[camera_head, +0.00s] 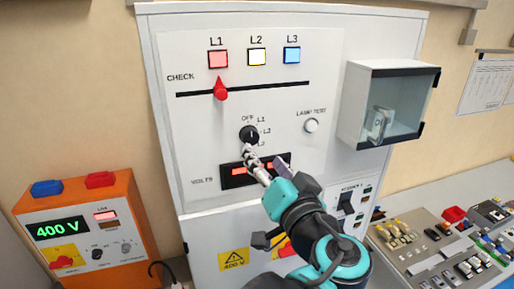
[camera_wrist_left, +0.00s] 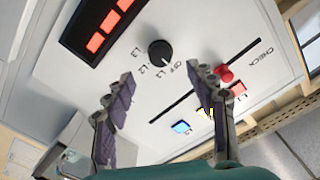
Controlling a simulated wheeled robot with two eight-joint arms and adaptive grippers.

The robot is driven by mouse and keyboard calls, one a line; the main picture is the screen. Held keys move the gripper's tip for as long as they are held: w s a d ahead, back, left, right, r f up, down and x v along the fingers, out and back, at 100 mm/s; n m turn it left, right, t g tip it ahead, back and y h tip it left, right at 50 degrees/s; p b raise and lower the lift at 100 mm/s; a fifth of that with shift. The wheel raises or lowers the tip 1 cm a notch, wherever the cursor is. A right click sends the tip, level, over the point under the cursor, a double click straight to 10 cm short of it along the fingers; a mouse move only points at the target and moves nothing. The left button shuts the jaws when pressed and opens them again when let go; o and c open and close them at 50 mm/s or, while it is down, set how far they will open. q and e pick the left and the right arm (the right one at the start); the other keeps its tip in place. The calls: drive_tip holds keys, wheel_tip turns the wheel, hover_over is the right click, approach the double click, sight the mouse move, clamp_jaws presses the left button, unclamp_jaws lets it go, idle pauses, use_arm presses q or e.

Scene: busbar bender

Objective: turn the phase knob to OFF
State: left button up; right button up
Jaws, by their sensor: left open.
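The phase knob (camera_head: 249,134) is a round black knob on the white panel, with the marks OFF, L1, L2 and L3 around it. It also shows in the left wrist view (camera_wrist_left: 159,52), beyond the fingertips. I cannot tell for sure which mark its pointer faces. My left gripper (camera_head: 264,162) is in front of the panel just below the knob. In the left wrist view the left gripper (camera_wrist_left: 160,85) is open, its two purple-padded fingers apart, with nothing between them and the knob ahead. My right gripper is not in view.
A red slider (camera_head: 220,94) sits under the red L1 lamp (camera_head: 218,59). A lamp test button (camera_head: 311,126) and a clear-fronted box (camera_head: 391,105) are to the right. The volts display (camera_head: 236,172) is partly hidden by my gripper. An orange meter (camera_head: 90,235) stands at left.

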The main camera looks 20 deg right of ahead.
use_arm(q)
drive_tip(key=shift+s, duration=1.65)
drive_tip(key=w+a+f+n+g+y+b, duration=0.1)
drive_tip(key=a+f+g+b, duration=0.1)
drive_tip(key=a+f+b, duration=0.6)
drive_tip(key=w+a+f+g+y+b, duration=0.1)
drive_tip(key=w+a+f+g, duration=0.15)
drive_tip(key=a+f, duration=0.7)
drive_tip(key=w+a+f+n+g+y+b, duration=0.1)
drive_tip(key=a+f+g+b, duration=0.3)
drive_tip(key=f, duration=1)
drive_tip(key=s+a+f+n+h+b, duration=0.1)
drive_tip(key=s+a+f+b, duration=0.2)
drive_tip(key=f, duration=0.9)
drive_tip(key=s+a+f+n+g+h+b, duration=0.1)
drive_tip(key=s+a+f+b, duration=0.2)
drive_tip(key=f+b, duration=0.7)
drive_tip(key=s+a+f+n+g+h+b, duration=0.1)
drive_tip(key=a+f+b, duration=0.4)
drive_tip(key=f, duration=0.9)
drive_tip(key=shift+s+a+n+h+b, duration=0.35)
drive_tip(key=shift+s+n+b, duration=0.3)
drive_tip(key=shift+s, duration=0.5)
